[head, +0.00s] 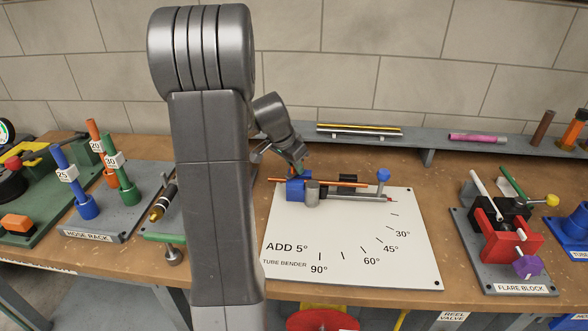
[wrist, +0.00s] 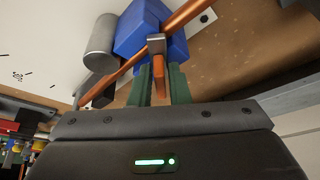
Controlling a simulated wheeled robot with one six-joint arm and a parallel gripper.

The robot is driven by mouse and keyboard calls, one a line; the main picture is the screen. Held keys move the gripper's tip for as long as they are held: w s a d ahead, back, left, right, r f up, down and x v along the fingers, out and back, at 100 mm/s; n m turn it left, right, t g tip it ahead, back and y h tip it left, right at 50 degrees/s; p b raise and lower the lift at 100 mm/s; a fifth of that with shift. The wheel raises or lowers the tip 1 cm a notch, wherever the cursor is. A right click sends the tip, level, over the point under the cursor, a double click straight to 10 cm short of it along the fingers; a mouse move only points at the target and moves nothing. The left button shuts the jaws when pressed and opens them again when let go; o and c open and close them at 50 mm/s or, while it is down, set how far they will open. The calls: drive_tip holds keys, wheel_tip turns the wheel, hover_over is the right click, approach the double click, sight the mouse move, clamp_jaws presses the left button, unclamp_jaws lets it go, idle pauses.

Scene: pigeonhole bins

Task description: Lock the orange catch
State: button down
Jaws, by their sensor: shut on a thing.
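The tube bender plate (head: 350,260) is a white board with angle marks. On it a blue block (head: 295,190) has a copper-orange tube (head: 345,182) running across it, beside a grey cylinder (head: 313,195). In the wrist view, the orange catch (wrist: 158,68) is a short tab below a small metal piece at the blue block (wrist: 140,28). My gripper (wrist: 160,88) has green fingers shut on the catch, one on each side. In the head view my gripper (head: 298,171) is just above the blue block, and the catch cannot be made out.
A lever with a blue knob (head: 383,175) stands at the right of the plate. The flare block (head: 505,240) is further right and the hose rack (head: 105,200) is left. A grey shelf (head: 425,148) with tubes runs behind. My arm hides some bench.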

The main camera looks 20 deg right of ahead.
drive_tip(key=n, duration=0.1)
drive_tip(key=n+t, duration=0.1)
drive_tip(key=n, duration=0.1)
drive_tip(key=shift+s+d+r+n+y, duration=0.1)
drive_tip(key=shift+s+d+n+y, duration=0.2)
drive_tip(key=shift+n+y, duration=0.1)
drive_tip(key=shift+s+d+n+t+y+p, duration=0.1)
drive_tip(key=shift+n+t+y+p, duration=0.3)
drive_tip(key=shift+n, duration=0.6)
drive_tip(key=shift+s+d+n+t+y+p, duration=0.1)
drive_tip(key=shift+n+t+y+p, duration=0.25)
drive_tip(key=shift+n, duration=0.65)
drive_tip(key=c, duration=1.4)
unclamp_jaws()
drive_tip(key=shift+o, duration=0.2)
drive_tip(key=v, duration=1.3)
drive_tip(key=shift+r, duration=0.35)
